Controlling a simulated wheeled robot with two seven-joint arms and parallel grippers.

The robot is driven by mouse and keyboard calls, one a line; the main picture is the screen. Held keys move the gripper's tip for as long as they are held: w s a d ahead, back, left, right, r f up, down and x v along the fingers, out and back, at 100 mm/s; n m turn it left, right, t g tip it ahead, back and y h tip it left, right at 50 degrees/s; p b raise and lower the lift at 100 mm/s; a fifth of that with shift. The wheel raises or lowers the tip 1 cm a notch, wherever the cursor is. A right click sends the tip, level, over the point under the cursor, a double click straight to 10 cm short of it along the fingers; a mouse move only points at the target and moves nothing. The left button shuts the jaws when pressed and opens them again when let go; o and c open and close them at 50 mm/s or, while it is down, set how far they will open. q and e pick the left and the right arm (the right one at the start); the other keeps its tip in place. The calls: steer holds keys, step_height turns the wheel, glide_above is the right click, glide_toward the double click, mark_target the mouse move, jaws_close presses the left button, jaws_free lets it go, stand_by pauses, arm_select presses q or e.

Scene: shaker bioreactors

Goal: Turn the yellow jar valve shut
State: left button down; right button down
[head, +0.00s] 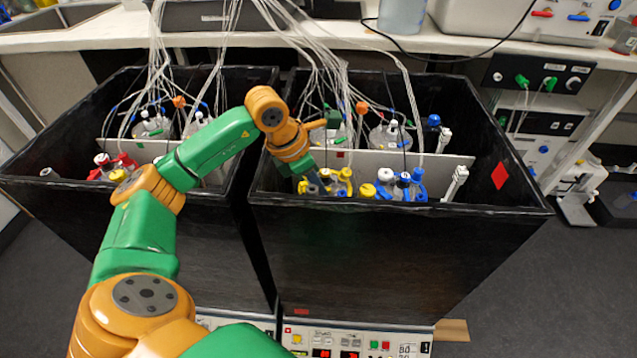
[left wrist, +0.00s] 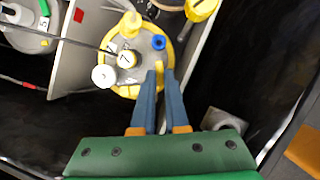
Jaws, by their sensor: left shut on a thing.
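The yellow jar (left wrist: 131,78) shows from above in the left wrist view, with a yellow rim and grey lid. Its lid carries a white cap, yellow caps and a blue cap. A small yellow valve (left wrist: 159,68) is on its near right side. My left gripper (left wrist: 161,75) reaches down to the lid with its two blue fingers closed on the valve. In the head view, the yellow jar (head: 343,184) is in the front part of the right black box, and my left gripper (head: 312,184) is at its left side. The fingertips are partly hidden there. My right gripper is not in view.
The black box (head: 400,255) has high walls and a pale divider (head: 400,160) close behind the jar. A blue-capped jar (head: 402,186) stands to the right. Tubes (head: 330,60) hang down from above. A grey fitting (left wrist: 224,121) lies right of my fingers.

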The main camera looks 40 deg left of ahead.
arm_select(q)
steer(key=m+g+h+p, duration=0.1)
steer(key=m, duration=0.2)
steer(key=shift+w+a+r, duration=0.1)
steer(key=shift+w, duration=0.05)
steer(key=shift+w+a+m+g+h+p, duration=0.1)
steer(key=shift+m+g+h+p, duration=0.25)
steer(key=shift+m, duration=1.05)
steer(key=c, duration=0.9)
jaws_free()
steer(key=v, duration=0.7)
